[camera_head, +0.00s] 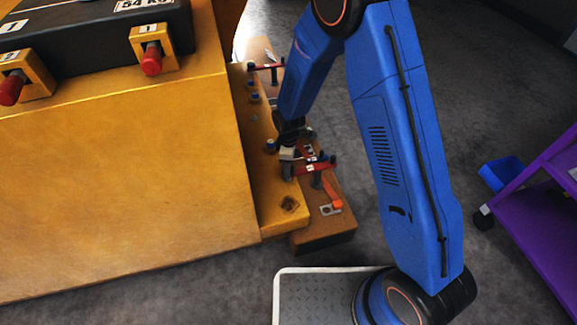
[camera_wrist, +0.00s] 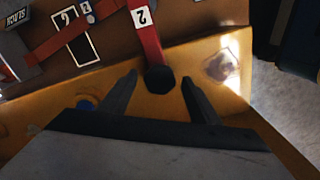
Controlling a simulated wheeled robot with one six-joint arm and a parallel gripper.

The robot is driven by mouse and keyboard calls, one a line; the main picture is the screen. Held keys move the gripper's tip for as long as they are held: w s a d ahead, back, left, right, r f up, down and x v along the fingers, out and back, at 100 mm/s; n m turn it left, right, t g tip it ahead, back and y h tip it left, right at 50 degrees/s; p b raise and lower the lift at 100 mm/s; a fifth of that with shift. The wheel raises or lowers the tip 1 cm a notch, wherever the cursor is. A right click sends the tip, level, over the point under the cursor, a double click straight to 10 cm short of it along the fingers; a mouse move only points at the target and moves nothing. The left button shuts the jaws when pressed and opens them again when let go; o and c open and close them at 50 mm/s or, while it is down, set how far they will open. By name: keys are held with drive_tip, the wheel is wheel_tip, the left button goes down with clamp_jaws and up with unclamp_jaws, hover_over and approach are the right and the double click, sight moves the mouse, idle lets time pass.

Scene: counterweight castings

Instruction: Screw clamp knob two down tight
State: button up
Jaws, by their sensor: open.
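In the wrist view a red clamp arm (camera_wrist: 146,38) carries a white tag with a 2. A dark, many-sided knob (camera_wrist: 160,79) sits at its near end, over the yellow ledge. My gripper (camera_wrist: 158,90) is open, with one finger on each side of the knob and a gap on both sides. In the head view my gripper (camera_head: 289,160) is low over the yellow ledge, at the near end of a red clamp arm (camera_head: 315,167). The knob is hard to make out there. I cannot tell how far down it is screwed.
The yellow ledge (camera_head: 283,205) has several blue-topped pegs and a dark square mark. Beside it a brown bench (camera_head: 325,232) holds an orange-handled tool (camera_head: 332,192). Another red clamp (camera_head: 267,67) stands farther back. A large yellow casting (camera_head: 130,180) fills the left. A purple cart (camera_head: 540,190) stands right.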

drive_tip(key=c, duration=1.1)
drive_tip(key=m, duration=0.8)
drive_tip(key=shift+m, duration=0.3)
drive_tip(key=m, duration=0.4)
drive_tip(key=shift+a+m, duration=0.1)
drive_tip(key=shift+m, duration=2)
